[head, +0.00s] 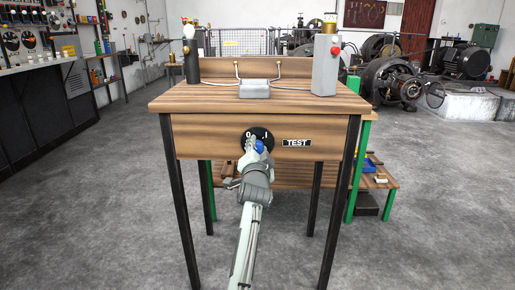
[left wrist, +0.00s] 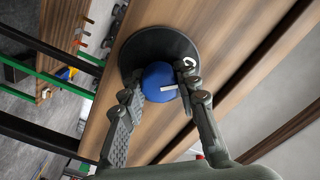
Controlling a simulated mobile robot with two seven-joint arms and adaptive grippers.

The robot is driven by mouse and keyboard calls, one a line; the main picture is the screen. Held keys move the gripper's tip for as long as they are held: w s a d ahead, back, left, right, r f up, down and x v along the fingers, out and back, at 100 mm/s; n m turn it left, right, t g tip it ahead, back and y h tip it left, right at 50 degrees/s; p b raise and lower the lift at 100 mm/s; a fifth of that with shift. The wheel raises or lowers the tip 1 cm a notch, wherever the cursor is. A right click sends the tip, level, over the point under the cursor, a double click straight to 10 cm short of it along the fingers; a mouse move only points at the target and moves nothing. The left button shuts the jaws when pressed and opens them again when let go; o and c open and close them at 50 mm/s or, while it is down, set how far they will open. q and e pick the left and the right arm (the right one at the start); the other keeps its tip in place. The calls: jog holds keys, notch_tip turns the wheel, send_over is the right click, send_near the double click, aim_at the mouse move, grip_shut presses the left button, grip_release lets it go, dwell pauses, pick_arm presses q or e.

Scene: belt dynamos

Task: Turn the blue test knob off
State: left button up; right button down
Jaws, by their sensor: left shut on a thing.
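The blue test knob (head: 260,146) sits on a round black dial (head: 248,135) on the wooden table's front panel. The dial bears white 0 and I marks, and a white TEST label (head: 296,142) is to its right. My left gripper (head: 254,152) is at the knob and partly hides it and the dial. In the left wrist view, the fingers of the gripper (left wrist: 160,92) are on both sides of the blue knob (left wrist: 154,76), shut on it. A short white line shows on the knob's face; I cannot tell which mark it points to. My right gripper is not in view.
The wooden table (head: 200,95) on black legs carries a grey box with a red button (head: 325,65), a grey metal piece (head: 254,88) and a dark cylinder (head: 191,62). A low green-legged bench (head: 290,175) stands behind.

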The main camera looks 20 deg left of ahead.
pick_arm(q)
jog(key=shift+n, duration=0.5)
jog(key=o, duration=1.2)
jog(key=shift+c, duration=0.2)
